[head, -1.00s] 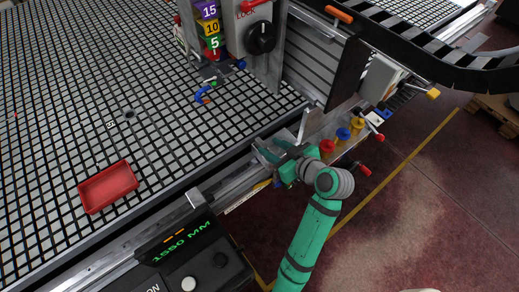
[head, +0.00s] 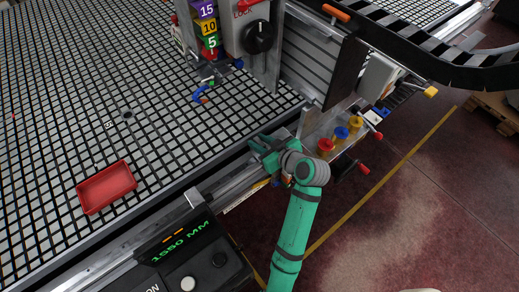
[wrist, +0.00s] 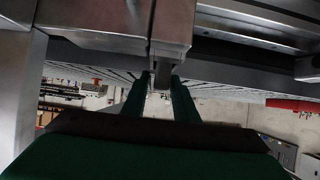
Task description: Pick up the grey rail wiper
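My gripper (head: 262,146) is over the metal rail along the table's front edge, with its fingers pointing to the table. In the wrist view, its two dark green fingers (wrist: 163,88) stand apart. A grey metal block, which looks like the rail wiper (wrist: 172,28), is ahead of them and fills the upper middle. A narrow grey tab under the block lies between the fingertips in the picture; I cannot tell whether they touch it. In the head view, my gripper and wrist hide most of this spot.
A red tray (head: 106,187) lies on the gridded table (head: 60,110) at left. A control panel (head: 180,245) reading 1550 MM is at the front. Red, blue and yellow knobs (head: 341,133) stand right of my gripper, near an upright grey plate (head: 308,121).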

